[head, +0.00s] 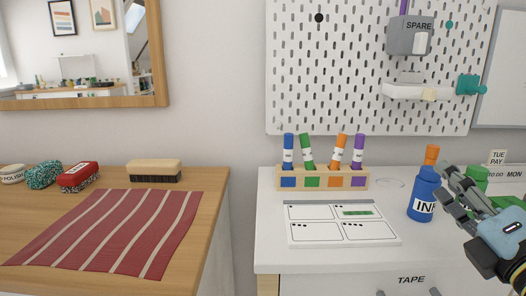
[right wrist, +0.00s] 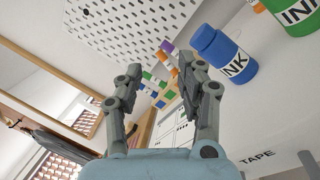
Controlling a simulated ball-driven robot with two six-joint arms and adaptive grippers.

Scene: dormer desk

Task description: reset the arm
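My right gripper (head: 447,188) comes in at the right edge of the head view, just right of a blue ink bottle (head: 424,192) on the white desk. In the right wrist view the two fingers of my right gripper (right wrist: 160,84) stand apart with nothing between them. The blue ink bottle (right wrist: 222,52) shows there beyond the right finger, and I cannot tell how close it is. A green bottle (head: 474,180) is partly hidden behind my gripper in the head view. My left gripper is in neither view.
A marker rack (head: 322,181) holds several coloured markers behind a white panel card (head: 343,232). A pegboard (head: 350,70) hangs above. A gap separates the two tops.

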